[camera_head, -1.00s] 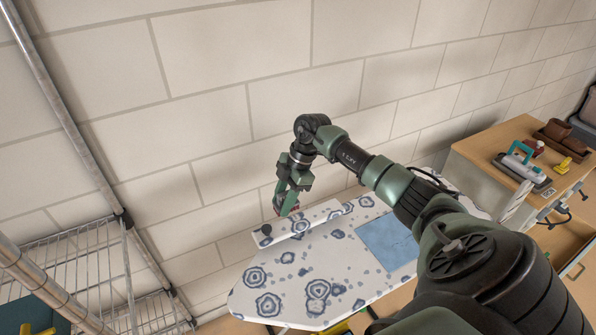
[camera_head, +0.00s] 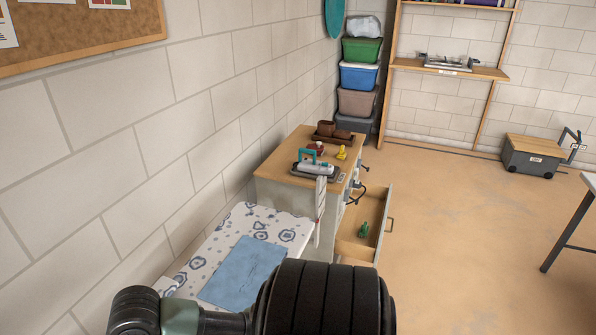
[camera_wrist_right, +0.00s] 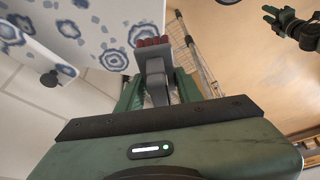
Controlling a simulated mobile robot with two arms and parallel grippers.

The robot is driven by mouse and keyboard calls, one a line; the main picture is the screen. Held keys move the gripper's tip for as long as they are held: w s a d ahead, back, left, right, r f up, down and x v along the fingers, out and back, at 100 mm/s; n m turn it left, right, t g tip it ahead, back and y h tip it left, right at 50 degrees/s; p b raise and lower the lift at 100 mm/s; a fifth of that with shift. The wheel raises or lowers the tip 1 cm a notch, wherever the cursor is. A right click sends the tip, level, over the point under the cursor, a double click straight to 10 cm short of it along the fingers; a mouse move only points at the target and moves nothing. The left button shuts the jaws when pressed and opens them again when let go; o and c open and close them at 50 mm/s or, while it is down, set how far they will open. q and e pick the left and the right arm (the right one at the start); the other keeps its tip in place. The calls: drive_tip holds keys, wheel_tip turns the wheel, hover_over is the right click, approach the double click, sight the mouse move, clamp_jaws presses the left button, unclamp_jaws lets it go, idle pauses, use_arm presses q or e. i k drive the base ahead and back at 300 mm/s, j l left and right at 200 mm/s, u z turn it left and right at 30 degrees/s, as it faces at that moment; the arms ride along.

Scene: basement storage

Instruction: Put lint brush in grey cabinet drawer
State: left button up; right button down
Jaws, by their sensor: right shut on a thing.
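The lint brush (camera_wrist_right: 154,68), with a grey handle and red pad, is held between the green fingers of my right gripper (camera_wrist_right: 158,92) in the right wrist view. The gripper is shut on its handle, above or beside the ironing board. The grey cabinet (camera_head: 290,203) with a wooden top stands beyond the board in the head view. Its upper drawer (camera_head: 377,226) is pulled open, with a small green object (camera_head: 364,229) inside. A green and black gripper, seemingly my left (camera_wrist_right: 268,14), shows small at the wrist view's upper right; its jaw state is unclear.
The ironing board (camera_head: 210,243) with a blue cloth (camera_head: 245,272) lies before the cabinet. Stacked bins (camera_head: 358,76) stand behind. Floor right of the drawer is clear.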

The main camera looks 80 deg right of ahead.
sight(363, 217)
drive_tip(key=k+l+z, duration=0.15)
drive_tip(key=l+z, duration=0.15)
drive_tip(key=l, duration=0.15)
drive_tip(key=k+l+z, duration=0.1)
drive_tip(key=l+z, duration=0.2)
drive_tip(key=l, duration=0.2)
drive_tip(key=l+z, duration=0.35)
drive_tip(key=l, duration=0.15)
drive_tip(key=k, duration=0.05)
